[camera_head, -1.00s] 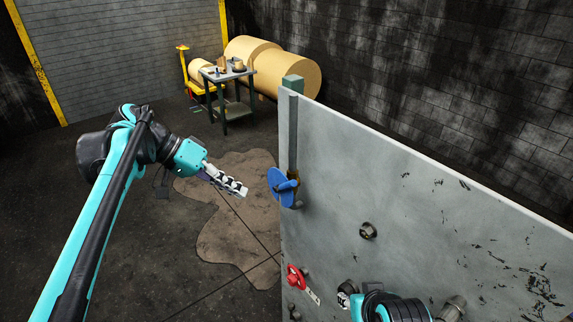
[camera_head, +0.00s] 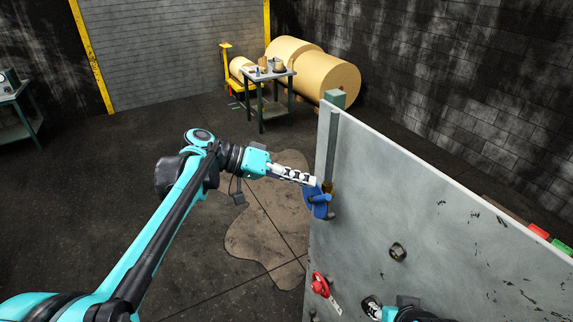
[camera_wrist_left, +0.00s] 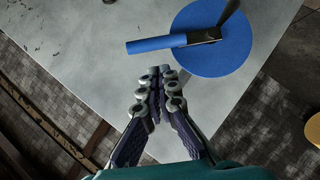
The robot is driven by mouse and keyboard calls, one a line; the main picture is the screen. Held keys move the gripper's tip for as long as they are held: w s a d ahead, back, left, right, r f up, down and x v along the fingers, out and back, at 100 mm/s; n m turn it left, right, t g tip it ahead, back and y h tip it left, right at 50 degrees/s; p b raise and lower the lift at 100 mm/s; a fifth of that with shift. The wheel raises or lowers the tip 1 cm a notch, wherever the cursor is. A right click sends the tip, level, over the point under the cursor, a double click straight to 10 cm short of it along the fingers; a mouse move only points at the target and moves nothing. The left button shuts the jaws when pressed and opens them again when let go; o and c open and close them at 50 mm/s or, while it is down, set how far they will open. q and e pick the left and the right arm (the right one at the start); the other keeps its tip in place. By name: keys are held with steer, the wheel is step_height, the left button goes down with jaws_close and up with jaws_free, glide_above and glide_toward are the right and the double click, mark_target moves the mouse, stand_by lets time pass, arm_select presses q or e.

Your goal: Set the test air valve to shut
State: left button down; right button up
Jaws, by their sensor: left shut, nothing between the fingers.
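A blue disc valve (camera_head: 319,206) with a blue bar handle is on the vertical pipe (camera_head: 331,150) at the left edge of the grey panel. In the left wrist view the disc (camera_wrist_left: 222,52) and its handle (camera_wrist_left: 157,44) lie just beyond my fingertips. The handle points left across the panel. My left gripper (camera_head: 311,180) is shut and empty, close beside the blue valve; contact cannot be told from the head view. The wrist view shows my left fingertips (camera_wrist_left: 158,74) together, short of the handle. My right gripper (camera_head: 371,306) shows partly at the bottom; its fingers are unclear.
A red handwheel (camera_head: 320,284) with a pale tag sits lower on the grey panel (camera_head: 440,230). The floor left of the panel is open. A small table (camera_head: 270,78) and large tan rolls (camera_head: 325,75) stand far back.

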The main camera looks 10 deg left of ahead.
mark_target(320, 199)
arm_select(q)
steer(key=shift+s+d+f, duration=0.6)
steer(key=shift+f, duration=0.1)
steer(key=shift+s+d+f+m+t+y, duration=0.25)
steer(key=shift+s+d+m+t+y, duration=0.05)
steer(key=shift+s+m+y, duration=0.1)
stand_by(0.3)
steer(key=shift+s+d+f+m+t+y, duration=0.3)
steer(key=shift+s+m+y, duration=0.1)
steer(key=shift+m, duration=0.1)
steer(key=shift+s+d+f+m+t+y+b, duration=0.15)
steer(key=shift+s+d+f+m+t+y, duration=0.2)
steer(key=shift+f, duration=0.2)
steer(key=shift+s+d+f+m+t+y+b, duration=0.1)
steer(key=shift+s+f+m+t+y, duration=0.2)
steer(key=shift+f+m+t, duration=0.2)
steer(key=shift+s+d+f+m+t+y+b, duration=0.15)
steer(key=shift+s+d+f+m+t+y, duration=0.1)
steer(key=shift+s+f+m, duration=0.25)
steer(key=shift+f, duration=0.15)
